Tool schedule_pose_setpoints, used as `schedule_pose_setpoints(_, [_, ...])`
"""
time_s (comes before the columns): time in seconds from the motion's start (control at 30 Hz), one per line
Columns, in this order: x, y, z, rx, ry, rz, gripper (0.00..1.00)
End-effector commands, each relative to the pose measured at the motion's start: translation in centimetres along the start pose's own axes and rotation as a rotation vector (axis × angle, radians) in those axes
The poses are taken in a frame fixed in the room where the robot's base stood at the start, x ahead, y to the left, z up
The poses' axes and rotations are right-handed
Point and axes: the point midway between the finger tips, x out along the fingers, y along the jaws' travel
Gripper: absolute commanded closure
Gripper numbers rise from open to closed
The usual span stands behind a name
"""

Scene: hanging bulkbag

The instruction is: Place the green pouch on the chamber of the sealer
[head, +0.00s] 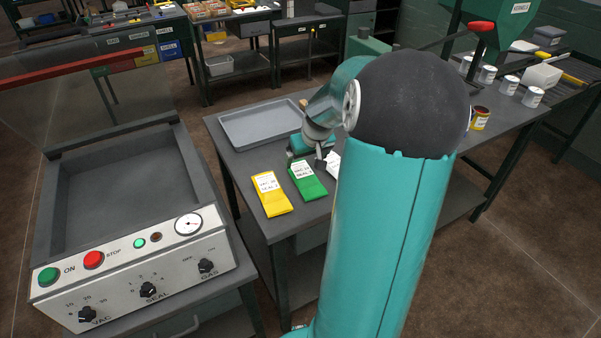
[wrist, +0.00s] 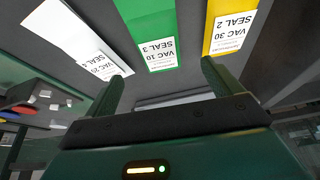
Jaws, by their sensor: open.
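The green pouch (head: 307,180) lies on the dark table between a yellow pouch (head: 270,194) and a white pouch (head: 332,163). Its white label shows in the wrist view, where the green pouch (wrist: 147,22) is ahead of my gripper (wrist: 158,85). My gripper is open and empty, its two fingers apart on either side of the green pouch's label end in that view. In the head view my gripper (head: 301,157) is at the far end of the pouch, partly hidden by my arm. The sealer (head: 135,271) stands at the left, with its lid raised and its chamber (head: 125,190) open and empty.
A grey tray (head: 262,141) lies behind the pouches. The sealer's clear lid (head: 90,95) stands up behind the chamber. A gap separates the sealer from the pouch table. Several tins (head: 508,85) stand at the right, beyond my arm.

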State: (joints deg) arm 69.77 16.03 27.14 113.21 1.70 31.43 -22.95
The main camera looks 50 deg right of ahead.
Motion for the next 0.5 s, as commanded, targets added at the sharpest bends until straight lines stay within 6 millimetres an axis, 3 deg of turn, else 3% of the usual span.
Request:
schedule_pose_setpoints(0.1, [2.1,-0.1,0.1,-0.001,-0.003,-0.003,0.09])
schedule_pose_setpoints(0.33, [3.9,-0.1,-0.1,-0.001,-0.001,-0.002,0.09])
schedule_pose_setpoints(0.5, [6.4,0.0,-0.2,-0.001,-0.003,-0.003,0.09])
